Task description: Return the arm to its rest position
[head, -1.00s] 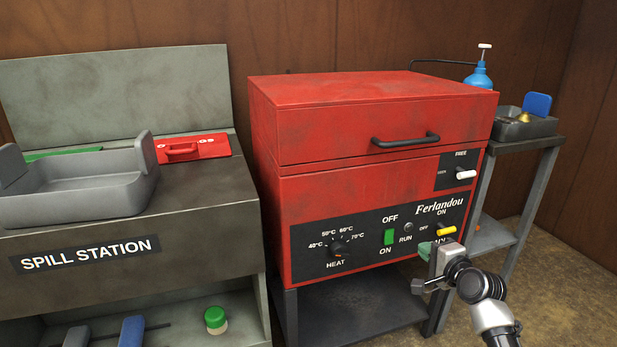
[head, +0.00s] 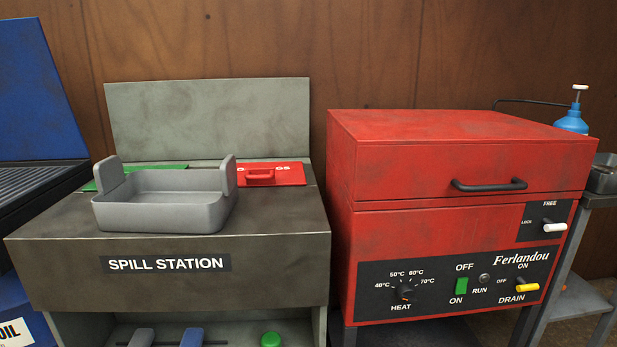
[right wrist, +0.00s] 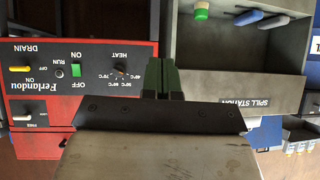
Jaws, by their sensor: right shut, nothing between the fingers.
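My right gripper (right wrist: 160,78) shows in the right wrist view, its two green fingers together with nothing between them. It is apart from the things behind it. That view is upside down, with the red Ferlandou machine (right wrist: 85,112) on the left and the spill station (right wrist: 200,80) on the right. Neither of my arms shows in the head view. There the red machine (head: 440,223) stands at the right with its lid down. My left gripper is in no view.
The spill station (head: 60,245) carries a grey tray (head: 165,214) and a red handled lid (head: 285,175). A green-capped container (head: 271,340) is on its lower shelf. A blue unit (head: 30,90) stands at the far left, and a blue pump bottle (head: 571,122) at the right.

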